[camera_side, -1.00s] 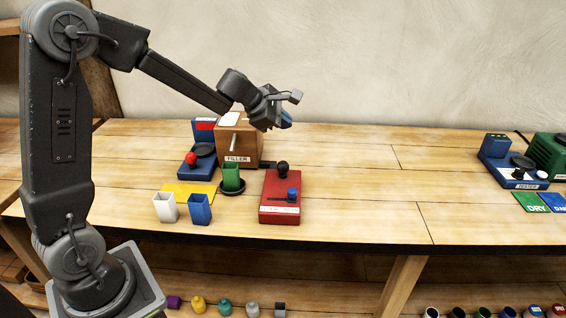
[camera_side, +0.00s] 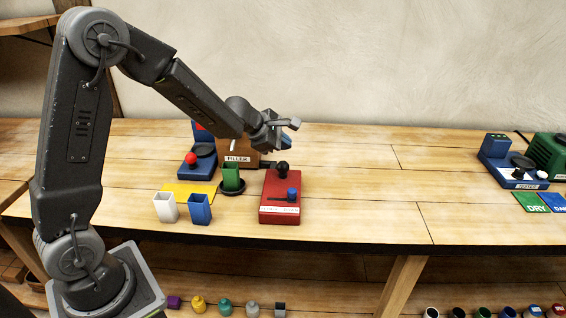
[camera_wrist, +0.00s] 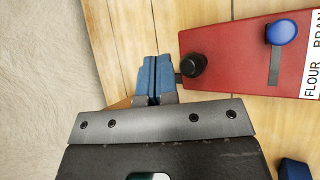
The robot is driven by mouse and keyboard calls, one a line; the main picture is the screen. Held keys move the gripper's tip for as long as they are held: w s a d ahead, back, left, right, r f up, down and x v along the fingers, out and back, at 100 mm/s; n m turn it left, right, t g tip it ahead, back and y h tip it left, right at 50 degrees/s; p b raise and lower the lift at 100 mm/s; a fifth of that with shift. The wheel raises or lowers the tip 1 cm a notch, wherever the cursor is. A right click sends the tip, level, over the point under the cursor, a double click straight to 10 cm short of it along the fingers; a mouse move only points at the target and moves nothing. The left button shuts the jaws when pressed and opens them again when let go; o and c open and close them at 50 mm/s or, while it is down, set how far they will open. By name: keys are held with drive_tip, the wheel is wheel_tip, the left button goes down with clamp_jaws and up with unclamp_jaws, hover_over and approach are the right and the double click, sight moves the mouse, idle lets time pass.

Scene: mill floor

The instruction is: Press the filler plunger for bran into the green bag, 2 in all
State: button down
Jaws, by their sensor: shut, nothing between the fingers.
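The wooden filler box (camera_side: 240,161), labelled FILLER, stands at the back, partly hidden by my arm. The green bag (camera_side: 231,176) stands upright on a black dish in front of it. The red panel (camera_side: 280,210) has a black knob (camera_side: 282,169) at its back and a blue slider knob (camera_side: 292,194). In the wrist view the slider knob (camera_wrist: 283,30) sits at the BRAN end of the label. My gripper (camera_side: 287,147) is shut and empty, above and behind the black knob. In the wrist view its blue fingertips (camera_wrist: 154,62) lie left of the black knob (camera_wrist: 193,65), apart from it.
A white bag (camera_side: 165,208) and a blue bag (camera_side: 199,210) stand at the front left, by a yellow mat (camera_side: 188,192). A blue device with a red knob (camera_side: 191,159) is left of the filler. A blue tester (camera_side: 513,172) is far right. The middle bench is clear.

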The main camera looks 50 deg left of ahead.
sight(283, 164)
drive_tip(key=shift+f, duration=1.2)
drive_tip(key=shift+f, duration=0.1)
idle(1.1)
drive_tip(key=shift+f, duration=0.35)
drive_tip(key=shift+f, duration=1)
idle(1.1)
drive_tip(key=shift+r, duration=1.4)
drive_tip(key=shift+r, duration=0.1)
drive_tip(key=shift+r, duration=2.4)
